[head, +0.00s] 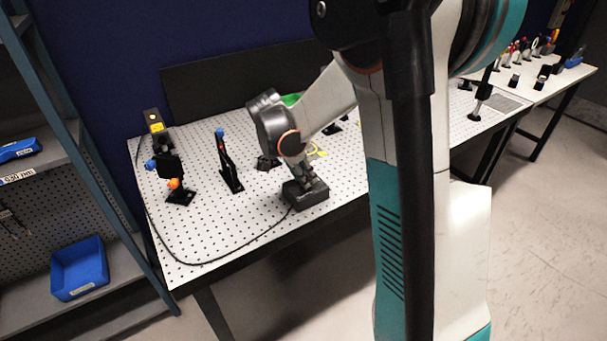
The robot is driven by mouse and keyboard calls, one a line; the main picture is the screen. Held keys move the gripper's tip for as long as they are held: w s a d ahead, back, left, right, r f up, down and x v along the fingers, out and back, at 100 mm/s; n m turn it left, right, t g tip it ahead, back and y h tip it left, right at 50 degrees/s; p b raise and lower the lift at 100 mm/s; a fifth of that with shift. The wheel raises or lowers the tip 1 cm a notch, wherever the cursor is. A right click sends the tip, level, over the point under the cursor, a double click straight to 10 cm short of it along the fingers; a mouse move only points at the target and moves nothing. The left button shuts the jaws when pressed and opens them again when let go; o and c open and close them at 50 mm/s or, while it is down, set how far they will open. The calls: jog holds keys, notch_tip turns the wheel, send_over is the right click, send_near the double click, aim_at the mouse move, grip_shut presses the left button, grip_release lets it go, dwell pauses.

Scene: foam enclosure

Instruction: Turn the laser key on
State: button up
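A small black box (308,197) sits near the front edge of the white perforated table, with a black cable running from it. It looks like the laser's key box. My gripper (305,180) points down at its top, touching or just above it. The key itself is hidden by the gripper or too small to make out. The fingers are small and dark here, and I cannot tell whether they are open or shut on anything.
The cable (205,262) loops along the table's front left to a black and yellow device (156,127). Black mounts with blue and orange knobs (170,165) and a black post (228,165) stand left of my gripper. A shelf with a blue bin (80,270) is at far left.

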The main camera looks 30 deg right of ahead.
jog(key=v, duration=1.2)
jog(key=shift+s+a, duration=0.1)
jog(key=s+a+n+t+y, duration=0.2)
jog(key=s+a+n, duration=0.3)
jog(key=s+n, duration=0.4)
jog(key=s+a+n+t+y, duration=0.2)
jog(key=s+a+n+t, duration=0.3)
jog(key=s+n, duration=0.3)
jog(key=s+a, duration=0.1)
jog(key=s, duration=0.3)
jog(key=shift+r+n, duration=0.3)
jog(key=shift+n, duration=0.1)
jog(key=shift+a, duration=0.1)
